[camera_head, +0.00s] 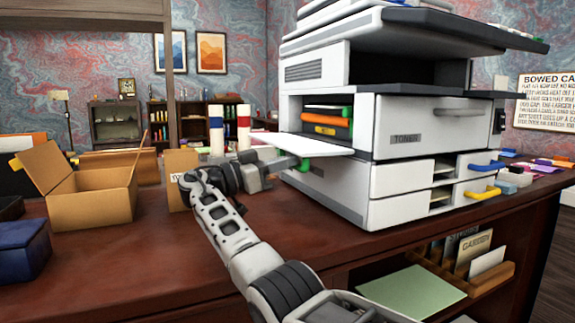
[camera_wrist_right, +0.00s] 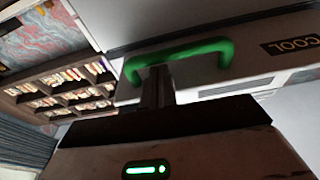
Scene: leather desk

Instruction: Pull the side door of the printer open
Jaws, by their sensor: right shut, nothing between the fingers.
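The white printer (camera_head: 345,190) stands on the desk. Its side door (camera_head: 300,144) is folded down, a flat panel sticking out nearly level to the left, and the opening behind it shows coloured cartridges (camera_head: 326,124). A green handle (camera_wrist_right: 187,52) is on the door and shows in the right wrist view. My right gripper (camera_head: 290,166) is below the door's outer part, beside the handle; its fingers (camera_wrist_right: 157,84) are shut and empty at the handle's left part. Whether they touch it, I cannot tell. My left gripper is out of view.
An open cardboard box (camera_head: 92,192) stands at the left of the desk (camera_head: 150,255), with a dark blue box (camera_head: 24,250) in front. Blue- and red-banded white rolls (camera_head: 216,132) stand behind my right gripper. The desk front between box and printer is mostly clear.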

